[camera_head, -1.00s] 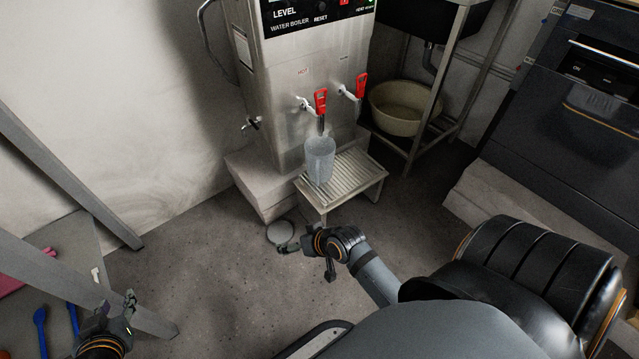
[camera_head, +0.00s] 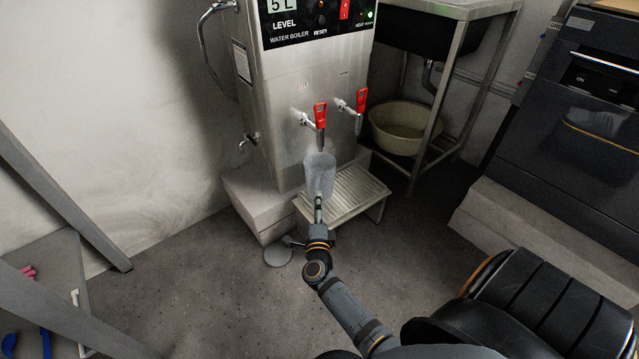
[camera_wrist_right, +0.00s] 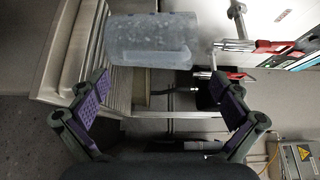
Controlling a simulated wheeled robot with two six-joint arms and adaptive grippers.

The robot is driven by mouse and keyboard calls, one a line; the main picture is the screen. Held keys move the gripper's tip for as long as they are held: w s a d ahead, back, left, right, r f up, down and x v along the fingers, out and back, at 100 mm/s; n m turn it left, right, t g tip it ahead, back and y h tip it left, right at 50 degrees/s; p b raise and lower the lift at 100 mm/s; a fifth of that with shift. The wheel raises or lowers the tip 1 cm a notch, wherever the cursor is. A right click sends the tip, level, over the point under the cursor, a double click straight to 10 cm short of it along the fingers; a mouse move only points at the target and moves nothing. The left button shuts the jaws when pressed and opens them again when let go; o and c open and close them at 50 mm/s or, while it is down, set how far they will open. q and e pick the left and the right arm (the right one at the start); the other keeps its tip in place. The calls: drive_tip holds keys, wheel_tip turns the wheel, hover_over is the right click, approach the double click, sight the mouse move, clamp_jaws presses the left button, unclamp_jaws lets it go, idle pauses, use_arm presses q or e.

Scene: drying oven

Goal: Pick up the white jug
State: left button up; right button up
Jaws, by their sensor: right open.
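The white jug (camera_head: 319,172), pale and see-through, stands upright on the slatted metal stand (camera_head: 352,195) below the boiler's red-handled taps. My right gripper (camera_head: 318,203) is just in front of the jug's lower part in the head view and covers some of it. In the right wrist view the jug (camera_wrist_right: 152,40) lies sideways across the picture, ahead of the open fingers of my right gripper (camera_wrist_right: 163,98). The space between the fingertips is empty. My left gripper is not in view.
The steel water boiler (camera_head: 285,105) rises behind the jug, with red tap handles (camera_head: 320,114) close above it. A beige basin (camera_head: 402,127) sits under the sink frame at the right. A dark oven (camera_head: 575,140) stands farther right. The floor (camera_head: 225,295) in front is largely clear.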

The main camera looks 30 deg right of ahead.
sight(318, 189)
drive_tip(key=b+x, duration=0.1)
drive_tip(key=x, duration=0.1)
drive_tip(key=b+x, duration=0.1)
drive_tip(key=x, duration=0.2)
drive_tip(key=b+x, duration=0.1)
drive_tip(key=x, duration=0.2)
drive_tip(key=shift+f+b, duration=0.25)
drive_tip(key=shift+b, duration=0.05)
drive_tip(key=shift+w+d, duration=0.1)
drive_tip(key=shift+d, duration=0.05)
drive_tip(key=shift+r, duration=0.15)
drive_tip(key=c, duration=1.7)
drive_tip(key=shift+c, duration=0.2)
